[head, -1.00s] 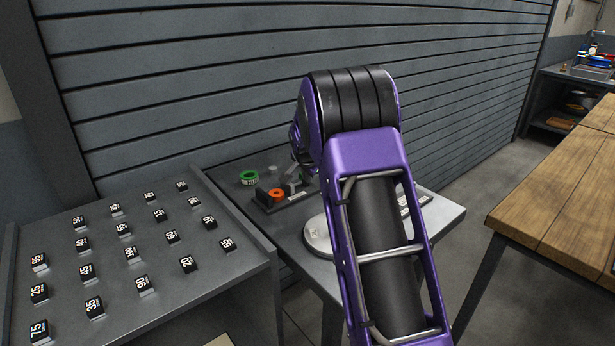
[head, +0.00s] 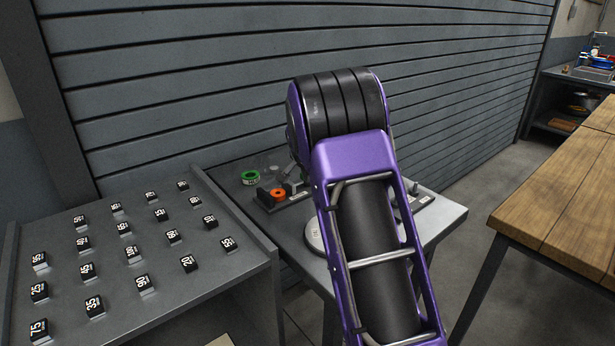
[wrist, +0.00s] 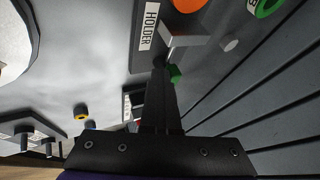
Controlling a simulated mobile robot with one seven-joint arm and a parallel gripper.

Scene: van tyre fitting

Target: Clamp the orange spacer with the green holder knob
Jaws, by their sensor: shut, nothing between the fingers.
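The orange spacer (head: 278,194) sits on the dark holder base (head: 266,204) on the small grey table. The spacer (wrist: 188,4) is cut by the top edge of the wrist view, beyond the HOLDER label (wrist: 149,28) and a pale metal block (wrist: 184,36). A green part (wrist: 175,76), which looks like the holder knob, shows just right of my fingers and is partly hidden by them. My gripper (wrist: 160,74) is shut and empty, its tips close to the knob; I cannot tell whether they touch. In the head view my arm hides the gripper and knob.
A round pale plate (head: 314,238) is partly behind my arm. A rack of numbered blocks (head: 142,284) stands left, a wooden bench (head: 560,205) right, and a slatted wall behind.

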